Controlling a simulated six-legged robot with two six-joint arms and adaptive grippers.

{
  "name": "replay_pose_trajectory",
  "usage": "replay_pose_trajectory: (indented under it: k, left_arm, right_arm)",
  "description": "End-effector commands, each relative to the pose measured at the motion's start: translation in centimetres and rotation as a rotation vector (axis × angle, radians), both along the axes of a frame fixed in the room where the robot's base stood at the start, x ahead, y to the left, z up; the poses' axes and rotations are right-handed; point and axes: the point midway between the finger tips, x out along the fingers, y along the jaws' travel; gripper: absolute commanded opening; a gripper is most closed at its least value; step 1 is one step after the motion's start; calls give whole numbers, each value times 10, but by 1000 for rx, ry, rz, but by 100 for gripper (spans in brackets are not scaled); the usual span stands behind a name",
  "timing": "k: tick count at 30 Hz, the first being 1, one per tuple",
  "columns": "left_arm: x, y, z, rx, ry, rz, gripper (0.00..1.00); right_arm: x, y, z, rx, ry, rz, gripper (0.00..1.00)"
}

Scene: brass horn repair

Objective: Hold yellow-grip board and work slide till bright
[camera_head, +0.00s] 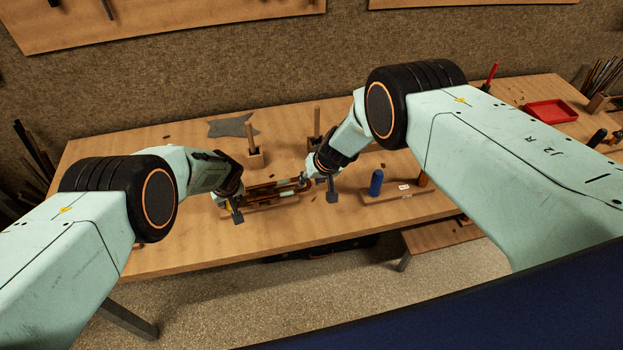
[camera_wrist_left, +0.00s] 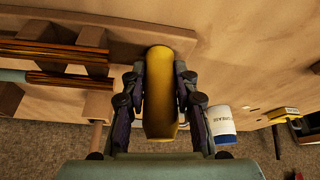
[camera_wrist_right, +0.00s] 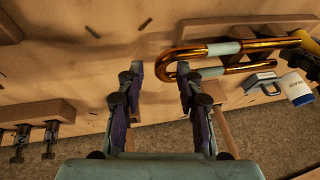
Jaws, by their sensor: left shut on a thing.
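A wooden board (camera_head: 290,200) (camera_wrist_left: 125,30) carries a U-shaped brass slide (camera_wrist_right: 215,50) with pale sleeves on its tubes. The board's yellow grip (camera_wrist_left: 160,95) stands between my left fingers, which are shut on it. It also shows at the right edge of the right wrist view (camera_wrist_right: 305,40). My left gripper (camera_head: 237,212) (camera_wrist_left: 160,80) is at the board's left end in the head view. My right gripper (camera_head: 328,190) (camera_wrist_right: 160,75) is open at the other end. The slide's curved end shows between its fingertips, nearer the right finger; contact cannot be told.
A white-and-blue tin (camera_wrist_left: 222,122) and a yellow-and-grey item (camera_wrist_left: 285,113) lie near the grip. A blue bottle (camera_head: 376,183) stands right of my right gripper. Upright wooden pegs (camera_head: 251,135) and a grey cloth (camera_head: 231,126) are behind. A red tray (camera_head: 550,111) is far right.

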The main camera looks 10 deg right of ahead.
Motion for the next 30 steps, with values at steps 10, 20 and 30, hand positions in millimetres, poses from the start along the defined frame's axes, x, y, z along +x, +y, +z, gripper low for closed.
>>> replay_pose_trajectory:
  k: [10, 20, 30]
  left_arm:
    - [0, 0, 0, -1, -1, 0, 0]
    - [0, 0, 0, -1, -1, 0, 0]
    - [0, 0, 0, -1, -1, 0, 0]
  right_arm:
    - [0, 0, 0, 0, 0, 0, 20]
    - [0, 0, 0, 0, -1, 0, 0]
    - [0, 0, 0, 0, -1, 0, 0]
